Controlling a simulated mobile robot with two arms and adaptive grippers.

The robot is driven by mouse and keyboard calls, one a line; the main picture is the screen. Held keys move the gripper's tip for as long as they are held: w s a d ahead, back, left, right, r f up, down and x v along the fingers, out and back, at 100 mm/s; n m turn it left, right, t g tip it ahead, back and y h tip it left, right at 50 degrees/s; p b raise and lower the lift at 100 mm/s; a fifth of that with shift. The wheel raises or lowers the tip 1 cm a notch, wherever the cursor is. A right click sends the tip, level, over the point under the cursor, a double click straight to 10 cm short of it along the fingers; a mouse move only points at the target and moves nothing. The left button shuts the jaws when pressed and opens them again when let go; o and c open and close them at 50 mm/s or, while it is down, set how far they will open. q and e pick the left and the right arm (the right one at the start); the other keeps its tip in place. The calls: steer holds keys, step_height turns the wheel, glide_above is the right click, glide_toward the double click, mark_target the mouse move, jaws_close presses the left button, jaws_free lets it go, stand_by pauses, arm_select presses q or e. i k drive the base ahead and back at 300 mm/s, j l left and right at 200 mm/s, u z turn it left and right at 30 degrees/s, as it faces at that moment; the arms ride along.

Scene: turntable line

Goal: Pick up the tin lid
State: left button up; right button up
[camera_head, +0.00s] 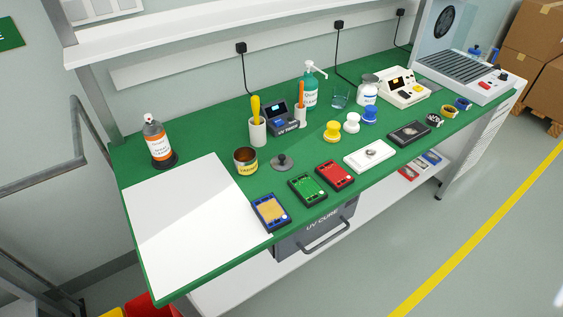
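The tin lid (283,165) looks like a flat grey disc with a dark round knob on top. It lies on the green bench top, just right of an open yellow tin (246,168) with a dark inside. The lid is apart from the tin, and nothing covers it. Neither of my grippers shows in the head view.
A white sheet (190,220) covers the bench's left end. Blue, green (307,188) and red trays line the front edge near the lid. A white cup with a yellow-handled tool (257,130) stands behind. A spray bottle (156,142) is back left.

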mark_target(282, 163)
steer(key=i+l, duration=0.1)
steer(key=l, duration=0.75)
steer(key=i+l, duration=0.1)
steer(key=l, duration=0.75)
steer(key=u, duration=0.05)
